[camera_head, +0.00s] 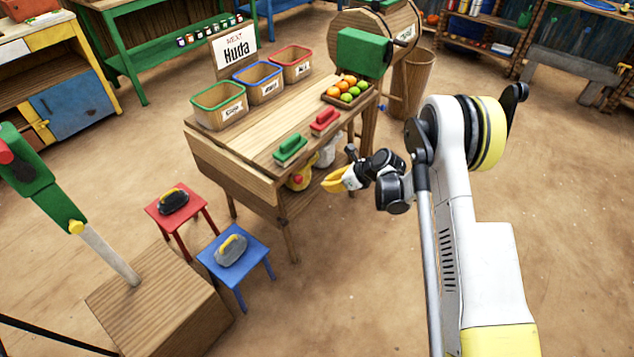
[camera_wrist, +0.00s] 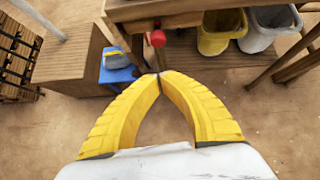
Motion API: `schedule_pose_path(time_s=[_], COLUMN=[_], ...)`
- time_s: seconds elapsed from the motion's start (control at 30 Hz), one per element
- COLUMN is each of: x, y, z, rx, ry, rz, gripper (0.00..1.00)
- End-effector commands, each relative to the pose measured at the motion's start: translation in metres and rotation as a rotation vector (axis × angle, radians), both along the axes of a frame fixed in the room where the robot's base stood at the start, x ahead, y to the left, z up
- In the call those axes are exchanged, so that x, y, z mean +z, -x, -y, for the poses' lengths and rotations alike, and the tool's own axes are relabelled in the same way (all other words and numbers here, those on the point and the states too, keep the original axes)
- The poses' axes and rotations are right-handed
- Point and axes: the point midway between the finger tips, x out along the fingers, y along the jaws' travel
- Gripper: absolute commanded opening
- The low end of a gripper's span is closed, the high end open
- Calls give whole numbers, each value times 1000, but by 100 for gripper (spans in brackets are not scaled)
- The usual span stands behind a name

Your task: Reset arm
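My gripper (camera_head: 338,181) is in front of the wooden stall table, to the right of its near legs, with my white and yellow arm reaching in from the right. In the wrist view the two yellow fingers of my gripper (camera_wrist: 159,74) meet at their tips, with an empty gap behind them. The gripper is shut and I see nothing held. A red knob (camera_wrist: 157,38) by the table shows just beyond the fingertips, and they appear apart from it.
The table (camera_head: 240,160) carries bins, a fruit tray (camera_head: 346,92), a green block (camera_head: 290,149) and a red block (camera_head: 325,122). A yellow bucket (camera_wrist: 221,32) and a white bucket (camera_wrist: 266,30) sit below. Red (camera_head: 179,206) and blue (camera_head: 230,258) stools stand left. Floor is clear in front.

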Motion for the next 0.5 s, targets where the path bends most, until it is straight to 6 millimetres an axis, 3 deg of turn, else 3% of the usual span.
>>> schedule_pose_path(time_s=[0.1,0.4,0.5], x=[12,18,36], y=[6,9,9], z=[9,14,16], rx=[1,5,34], ry=[0,5,39], rz=[-1,4,37], gripper=[0,0,0])
